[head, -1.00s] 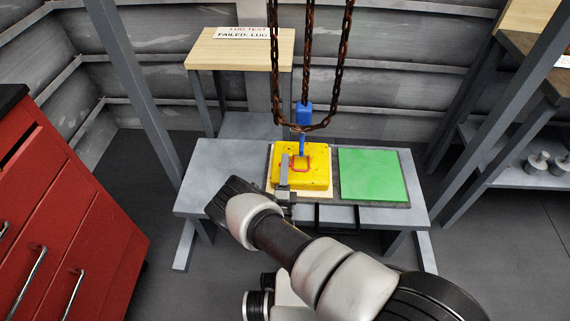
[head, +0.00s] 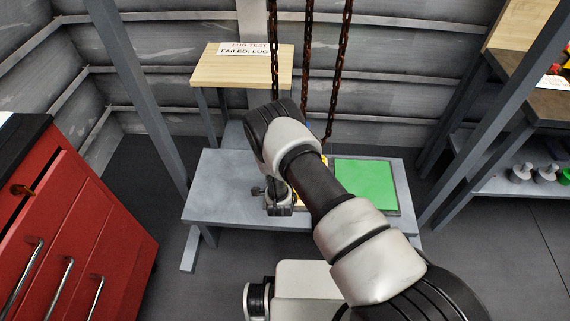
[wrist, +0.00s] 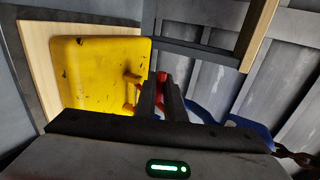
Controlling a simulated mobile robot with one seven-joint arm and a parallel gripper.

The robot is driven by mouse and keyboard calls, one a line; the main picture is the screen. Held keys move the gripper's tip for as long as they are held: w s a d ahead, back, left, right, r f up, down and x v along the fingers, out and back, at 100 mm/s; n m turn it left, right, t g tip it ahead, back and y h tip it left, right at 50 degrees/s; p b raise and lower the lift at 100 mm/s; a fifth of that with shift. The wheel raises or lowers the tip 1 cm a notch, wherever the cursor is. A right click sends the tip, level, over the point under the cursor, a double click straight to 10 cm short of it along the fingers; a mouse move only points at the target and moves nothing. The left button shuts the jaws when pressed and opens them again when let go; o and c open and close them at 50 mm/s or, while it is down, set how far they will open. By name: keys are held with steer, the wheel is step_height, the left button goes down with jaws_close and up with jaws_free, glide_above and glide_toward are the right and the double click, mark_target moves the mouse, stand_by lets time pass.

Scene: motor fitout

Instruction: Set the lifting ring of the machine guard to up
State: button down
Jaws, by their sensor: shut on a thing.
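The yellow machine guard (wrist: 95,70) lies on a pale wooden board in the wrist view. Its red lifting ring (wrist: 162,77) shows beside two yellow lugs on the guard and runs between my fingertips. My gripper (wrist: 160,85) is shut on the ring, and the fingers hide part of it. The ring's exact angle to the guard is hard to tell. In the head view my arm covers most of the guard, leaving a yellow sliver (head: 324,160); the ring and fingertips are hidden there.
Rusty chains (head: 342,60) hang just behind my arm. A blue hook part (wrist: 250,126) with chain is close beside my gripper in the wrist view. A green panel (head: 365,185) lies on the grey bench (head: 215,190). A red cabinet (head: 80,220) stands at left.

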steer(key=shift+w+r+g, duration=0.2)
steer(key=shift+w+g, duration=0.25)
steer(key=shift+g, duration=0.25)
steer(key=shift+w+r+g, duration=0.15)
steer(key=shift+w+g, duration=0.25)
steer(key=shift+g, duration=0.3)
steer(key=c, duration=1.9)
jaws_free()
steer(key=shift+o, duration=0.2)
steer(key=p+v, duration=0.2)
steer(key=v, duration=1.5)
steer(key=shift+r+p, duration=0.25)
steer(key=shift+p, duration=0.1)
